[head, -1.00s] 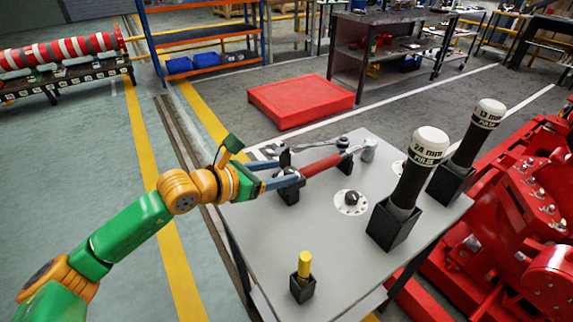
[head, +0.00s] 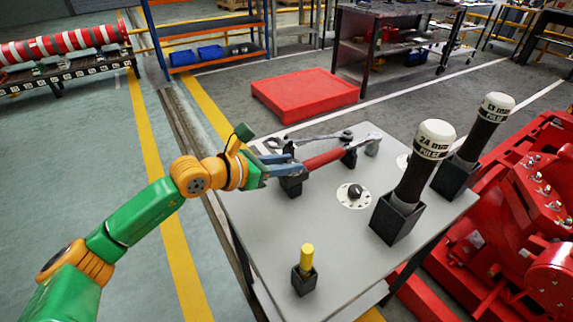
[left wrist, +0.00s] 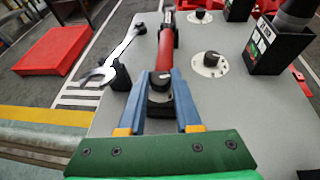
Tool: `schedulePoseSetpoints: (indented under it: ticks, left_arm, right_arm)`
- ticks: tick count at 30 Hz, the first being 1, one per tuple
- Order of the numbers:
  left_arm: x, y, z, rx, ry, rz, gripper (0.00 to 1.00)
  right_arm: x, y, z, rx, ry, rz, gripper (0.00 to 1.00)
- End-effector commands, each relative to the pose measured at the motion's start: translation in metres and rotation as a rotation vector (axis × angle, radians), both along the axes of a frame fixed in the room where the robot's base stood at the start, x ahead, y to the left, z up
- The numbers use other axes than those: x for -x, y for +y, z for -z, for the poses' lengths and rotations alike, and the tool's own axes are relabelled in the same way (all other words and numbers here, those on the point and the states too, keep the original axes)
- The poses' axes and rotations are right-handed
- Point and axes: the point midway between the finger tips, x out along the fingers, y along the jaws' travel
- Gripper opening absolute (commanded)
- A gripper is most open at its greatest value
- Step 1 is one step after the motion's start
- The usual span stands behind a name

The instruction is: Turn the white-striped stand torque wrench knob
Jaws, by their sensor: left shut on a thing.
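The torque wrench has a red handle (head: 325,158) and a metal head, and lies across black stands (head: 292,184) on the grey table (head: 275,235). Its dark knob (left wrist: 160,80) is at the near end of the handle in the left wrist view, with a small light mark on top. My left gripper (head: 299,169) is shut on this knob, with one blue finger on each side. The fingers also show in the left wrist view (left wrist: 160,75). In the head view the fingers largely hide the knob. My right gripper is in neither view.
An open-ended spanner (left wrist: 112,58) lies beside the wrench. A dial with a black knob (head: 355,191) is on the table to the right. Two tall black sockets, 24 mm (head: 420,165) and 13 mm (head: 482,130), and a yellow-topped tool (head: 307,257) stand in black holders.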

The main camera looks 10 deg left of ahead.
Motion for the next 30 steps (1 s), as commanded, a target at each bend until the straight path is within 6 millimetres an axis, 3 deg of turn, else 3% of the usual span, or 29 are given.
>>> schedulePoseSetpoints:
  ticks: [12, 30]
  left_arm:
    - [-0.004, 0.004, 0.004, 0.003, -0.003, 0.284, 0.0]
    - [-0.007, 0.005, 0.0, 0.0, -0.001, 0.548, 0.0]
  right_arm:
    - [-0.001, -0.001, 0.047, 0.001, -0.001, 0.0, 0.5]
    - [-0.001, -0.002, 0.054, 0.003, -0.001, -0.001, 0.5]
